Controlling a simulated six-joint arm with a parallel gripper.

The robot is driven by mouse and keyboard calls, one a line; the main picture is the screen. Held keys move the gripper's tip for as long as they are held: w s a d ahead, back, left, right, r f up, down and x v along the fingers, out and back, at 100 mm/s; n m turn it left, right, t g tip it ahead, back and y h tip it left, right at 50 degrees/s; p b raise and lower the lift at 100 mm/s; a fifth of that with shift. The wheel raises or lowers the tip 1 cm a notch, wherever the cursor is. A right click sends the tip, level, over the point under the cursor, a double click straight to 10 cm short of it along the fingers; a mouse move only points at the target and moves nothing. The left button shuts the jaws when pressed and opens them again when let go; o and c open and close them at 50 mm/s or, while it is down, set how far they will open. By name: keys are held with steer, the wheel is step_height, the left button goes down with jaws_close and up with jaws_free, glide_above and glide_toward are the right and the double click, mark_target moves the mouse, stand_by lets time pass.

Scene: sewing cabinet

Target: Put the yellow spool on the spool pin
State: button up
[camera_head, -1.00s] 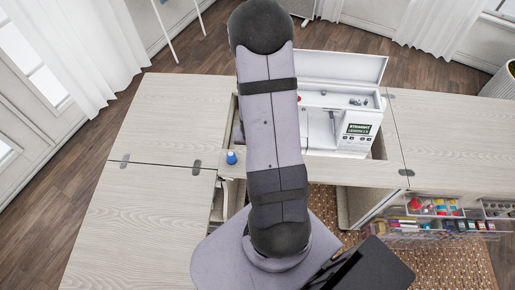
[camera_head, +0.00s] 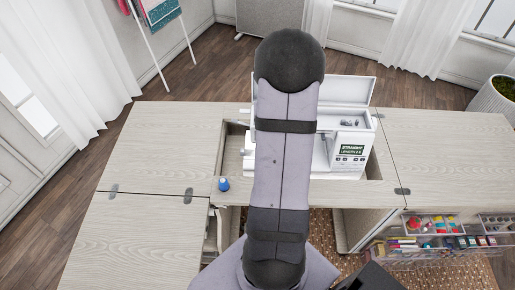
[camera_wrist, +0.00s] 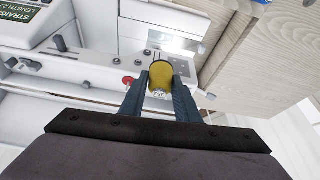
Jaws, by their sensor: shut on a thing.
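The yellow spool (camera_wrist: 161,76) is between the fingertips of my gripper (camera_wrist: 160,84) in the wrist view. My gripper is shut on it. The white sewing machine (camera_wrist: 90,58) lies beneath and beyond the spool, with several small knobs and a red button. In the head view my arm covers the left part of the sewing machine (camera_head: 350,140), and my gripper and the yellow spool are hidden there. I cannot make out which part of the machine is the spool pin.
Clear bins (camera_head: 440,235) with coloured supplies hang at the right front. The right tabletop (camera_head: 450,155) is bare.

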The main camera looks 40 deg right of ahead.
steer(key=s+d, duration=0.3)
steer(key=d, duration=0.2)
steer(key=shift+r+m+g, duration=0.3)
steer(key=shift+r+m, duration=0.1)
steer(key=shift+d, duration=0.15)
steer(key=shift+w+d+f+p, duration=0.15)
steer(key=shift+w+d+p, duration=0.15)
steer(key=shift+w+d, duration=0.95)
steer(key=shift+w+d+f+p, duration=0.1)
steer(key=shift+w+d+p, duration=0.15)
steer(key=shift+w+d, duration=0.95)
steer(key=shift+f+b, duration=0.75)
steer(key=shift+f, duration=0.1)
steer(key=shift+f, duration=0.3)
steer(key=shift+f+b, duration=0.1)
steer(key=shift+b, duration=0.2)
